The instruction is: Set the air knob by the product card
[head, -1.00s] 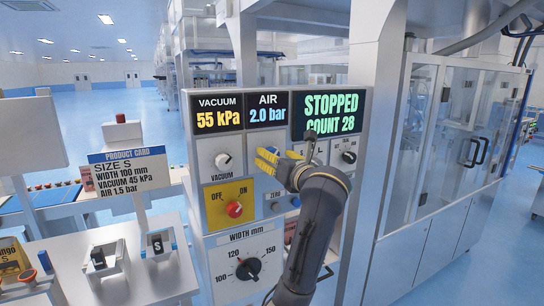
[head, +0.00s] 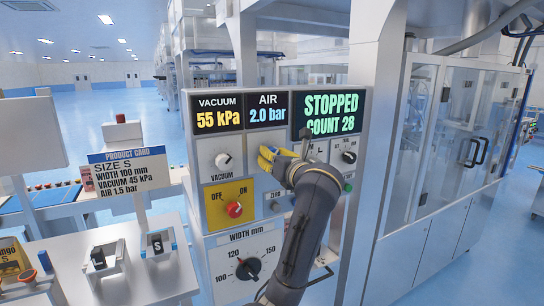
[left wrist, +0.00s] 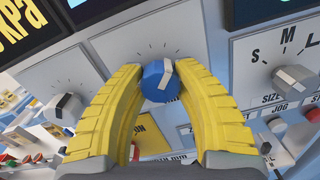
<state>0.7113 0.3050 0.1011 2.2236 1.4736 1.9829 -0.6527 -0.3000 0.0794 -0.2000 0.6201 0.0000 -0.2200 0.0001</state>
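The product card (head: 127,170) in the head view reads SIZE S, WIDTH 100 mm, VACUUM 45 kPa, AIR 1.5 bar. The air display (head: 268,108) reads 2.0 bar. The blue air knob (left wrist: 158,84), with a white pointer, shows in the left wrist view; in the head view my gripper hides it. My left gripper (head: 268,158) is at the panel under the air display. Its yellow fingers (left wrist: 160,76) flank the blue knob closely, one on each side. I cannot tell whether they press on it. My right gripper is not in view.
The vacuum knob (head: 223,160) is left of my gripper, with the OFF/ON switch (head: 234,210) below it. The size knob (head: 349,157) is to the right. The width dial (head: 248,269) is lower down. The status display (head: 332,114) reads STOPPED, COUNT 28.

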